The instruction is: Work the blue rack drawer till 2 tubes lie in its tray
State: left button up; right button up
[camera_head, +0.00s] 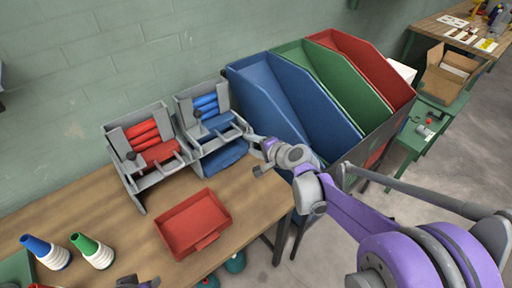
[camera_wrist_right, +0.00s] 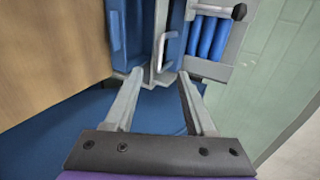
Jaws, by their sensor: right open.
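The blue rack (camera_head: 205,112) stands at the back of the table, grey with several blue tubes (camera_head: 206,103) stacked in its upper part. Its blue drawer (camera_head: 217,123) has a grey handle, which shows in the right wrist view (camera_wrist_right: 168,42). A blue tray (camera_head: 224,156) sits low at the rack's front; I see no tubes in its visible part. My right gripper (camera_head: 257,152) is open and empty at the rack's right side. In the right wrist view its fingers (camera_wrist_right: 160,82) point toward the handle, apart from it. My left gripper (camera_head: 132,283) is mostly cut off by the bottom edge.
A similar red rack (camera_head: 143,140) stands directly left of the blue one. A red tray (camera_head: 195,222) lies in front on the table. Blue, green and red bins (camera_head: 290,85) stand close on the right. Cone-shaped spools (camera_head: 93,250) stand at lower left.

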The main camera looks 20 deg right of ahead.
aim_at(235, 137)
pick_arm(q)
jog(key=f+b, duration=0.1)
jog(key=s+f+b, duration=0.1)
jog(key=f+b, duration=0.1)
jog(key=shift+d+f, duration=0.15)
jog(key=shift+f, duration=0.4)
pick_arm(e)
jog(key=shift+d+x, duration=0.15)
jog(key=shift+x, duration=2.8)
jog(key=shift+d+x, duration=0.15)
jog(key=shift+x, duration=2.8)
jog(key=shift+w, duration=0.1)
grip_shut()
jog(key=shift+w, duration=0.1)
jog(key=shift+r, duration=0.1)
